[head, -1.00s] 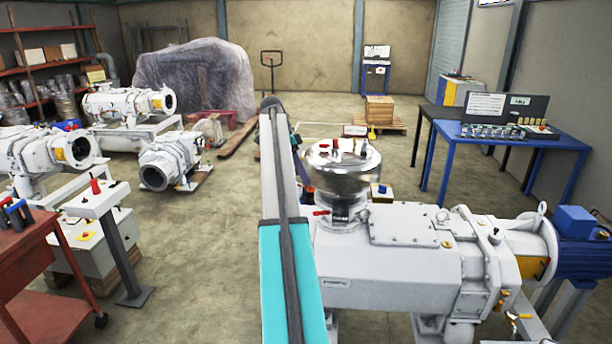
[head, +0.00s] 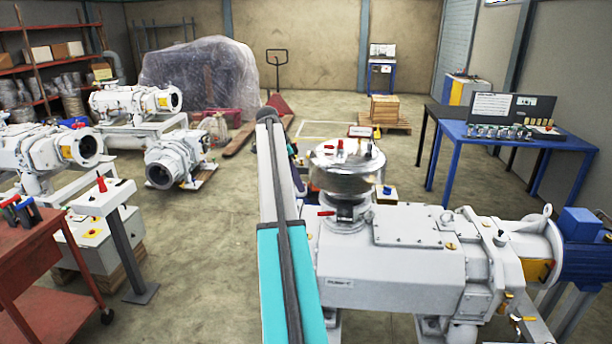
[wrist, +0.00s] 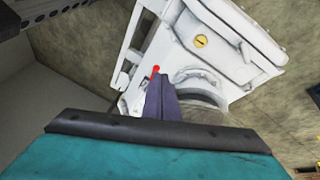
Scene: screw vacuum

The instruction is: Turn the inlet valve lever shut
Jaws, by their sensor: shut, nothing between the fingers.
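The inlet valve lever (head: 326,213) is a small red handle at the neck under the round silver dome (head: 347,170) on the white pump (head: 390,260). In the head view it lies just right of my arm. In the wrist view a red handle (wrist: 155,70), which looks like the same lever, shows just beyond my fingertips. My gripper (wrist: 160,82) is shut and empty, its dark purple fingers pointing toward the white pump body. Whether the fingertips touch the handle I cannot tell. In the head view my arm hides most of the gripper.
A grey control post (head: 103,196) and a red cart (head: 38,245) stand at the left. More white pumps (head: 135,100) stand behind them. A blue table (head: 520,140) with an open case stands at the right.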

